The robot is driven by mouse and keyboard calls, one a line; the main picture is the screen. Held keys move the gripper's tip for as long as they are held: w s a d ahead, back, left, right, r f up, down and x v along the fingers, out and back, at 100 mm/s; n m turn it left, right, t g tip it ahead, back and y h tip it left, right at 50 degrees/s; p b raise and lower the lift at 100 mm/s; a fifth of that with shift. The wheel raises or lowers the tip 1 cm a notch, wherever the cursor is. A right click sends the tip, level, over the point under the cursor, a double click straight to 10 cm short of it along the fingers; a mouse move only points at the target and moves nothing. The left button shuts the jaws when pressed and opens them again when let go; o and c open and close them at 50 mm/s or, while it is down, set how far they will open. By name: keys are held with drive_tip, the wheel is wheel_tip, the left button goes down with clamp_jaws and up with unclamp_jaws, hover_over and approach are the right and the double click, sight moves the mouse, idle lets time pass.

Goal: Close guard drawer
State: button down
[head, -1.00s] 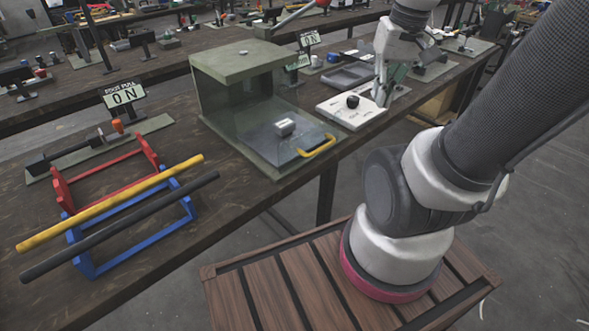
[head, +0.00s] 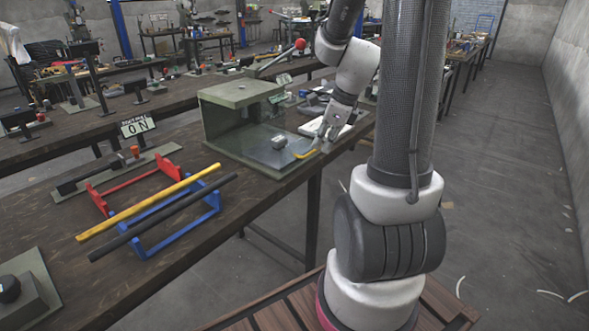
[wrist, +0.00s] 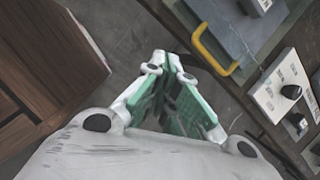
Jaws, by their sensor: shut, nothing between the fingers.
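The guard drawer (head: 262,150) is a flat grey plate sticking out of the front of a grey-green press housing (head: 240,95), so it stands open. A small grey block (head: 278,143) sits on it. Its yellow handle (head: 304,154) is at the front edge, and in the wrist view the handle (wrist: 212,58) is to the upper right of the fingers. My gripper (head: 320,146) is beside the handle in the head view. In the wrist view my gripper (wrist: 168,66) is shut and empty, apart from the handle. Whether they touch is hard to tell in the head view.
A white panel with a black knob (wrist: 291,91) lies right of the drawer. A lever with a red ball (head: 299,44) rises above the housing. A red and blue rack with yellow and black bars (head: 150,203) stands to the left. Open floor lies right of the bench.

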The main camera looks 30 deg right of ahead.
drive_tip(key=shift+w+a+f+m+t, duration=0.15)
drive_tip(key=shift+w+a+f+m, duration=0.3)
drive_tip(key=shift+w+f+m, duration=0.7)
drive_tip(key=shift+w+a+f+m+t, duration=0.1)
drive_tip(key=shift+w+a+f+m, duration=0.35)
drive_tip(key=shift+w+f, duration=1.25)
drive_tip(key=shift+w+a+f+m+t, duration=0.15)
drive_tip(key=shift+w+a+f+m, duration=0.25)
drive_tip(key=shift+w+f+m, duration=0.95)
drive_tip(key=shift+s+f+n, duration=0.1)
drive_tip(key=shift+f+n, duration=0.1)
drive_tip(key=shift+n, duration=0.25)
drive_tip(key=w+a, duration=0.2)
drive_tip(key=w, duration=0.3)
drive_tip(key=w+a, duration=0.1)
drive_tip(key=w, duration=0.4)
drive_tip(key=w+a, duration=0.2)
drive_tip(key=w, duration=0.3)
drive_tip(key=shift+w+a, duration=0.3)
drive_tip(key=shift+a, duration=0.05)
drive_tip(key=shift+w+a, duration=0.2)
drive_tip(key=shift+w, duration=0.3)
drive_tip(key=shift+r, duration=0.1)
